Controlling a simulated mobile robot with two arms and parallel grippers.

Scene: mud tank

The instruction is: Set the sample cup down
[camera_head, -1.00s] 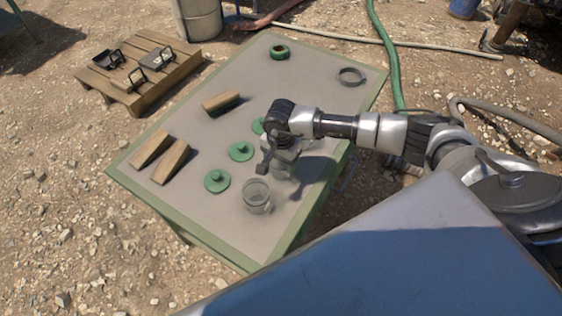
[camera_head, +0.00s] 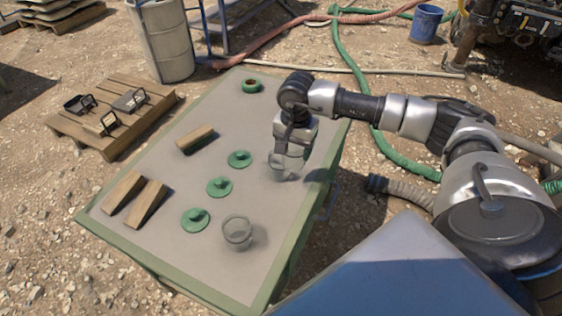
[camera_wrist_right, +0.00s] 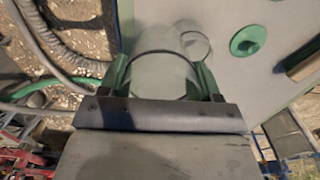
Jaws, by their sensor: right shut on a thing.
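A clear sample cup (camera_head: 283,166) is in my right gripper (camera_head: 293,150), over the right side of the table (camera_head: 225,105). In the right wrist view the cup (camera_wrist_right: 160,72) sits between the two green fingers of the gripper (camera_wrist_right: 163,82), which are shut on it. I cannot tell whether its base touches the table. A second clear cup (camera_head: 237,232) stands upright on the table near the front edge, apart from the gripper. My left gripper is not in view.
Green lids (camera_head: 219,187) lie in a row left of the gripper. Wooden blocks (camera_head: 147,201) lie at the left, another (camera_head: 195,139) farther back. A pallet (camera_head: 110,115) stands left of the table.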

